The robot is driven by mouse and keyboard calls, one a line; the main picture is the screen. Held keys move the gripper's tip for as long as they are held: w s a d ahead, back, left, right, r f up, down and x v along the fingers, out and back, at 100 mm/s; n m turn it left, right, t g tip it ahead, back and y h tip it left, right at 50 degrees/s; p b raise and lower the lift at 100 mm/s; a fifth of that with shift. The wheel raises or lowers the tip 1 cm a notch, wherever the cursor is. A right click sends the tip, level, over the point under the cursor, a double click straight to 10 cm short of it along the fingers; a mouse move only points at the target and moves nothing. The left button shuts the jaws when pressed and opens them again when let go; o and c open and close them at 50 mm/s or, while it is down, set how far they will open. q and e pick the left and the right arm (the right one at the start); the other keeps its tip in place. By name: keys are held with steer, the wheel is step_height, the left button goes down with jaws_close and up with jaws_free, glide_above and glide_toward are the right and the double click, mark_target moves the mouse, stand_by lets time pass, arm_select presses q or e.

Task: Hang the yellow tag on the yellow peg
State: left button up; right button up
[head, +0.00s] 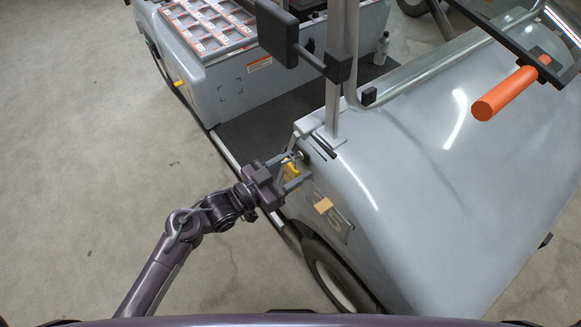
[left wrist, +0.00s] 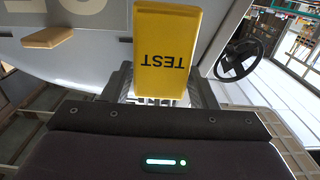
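The yellow tag (head: 292,170) shows as a small yellow patch between the fingers of my left gripper (head: 291,172), beside the front corner of the grey cart. In the left wrist view the tag (left wrist: 167,45) is large and flat, with the word TEST upside down. My right gripper is out of view.
A tan block (head: 323,205) sits on the cart's front panel, close to my left gripper. A roof post (head: 334,100) and a black mirror (head: 277,32) rise beyond it. An orange handle (head: 504,93) is at the right. The floor left of the cart is clear.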

arm_select(q)
steer(key=c, duration=0.7)
steer(key=shift+r, duration=0.15)
steer(key=shift+r+p, duration=0.2)
steer(key=shift+p, duration=0.25)
steer(key=shift+w+r, duration=0.1)
steer(key=shift+r, duration=0.05)
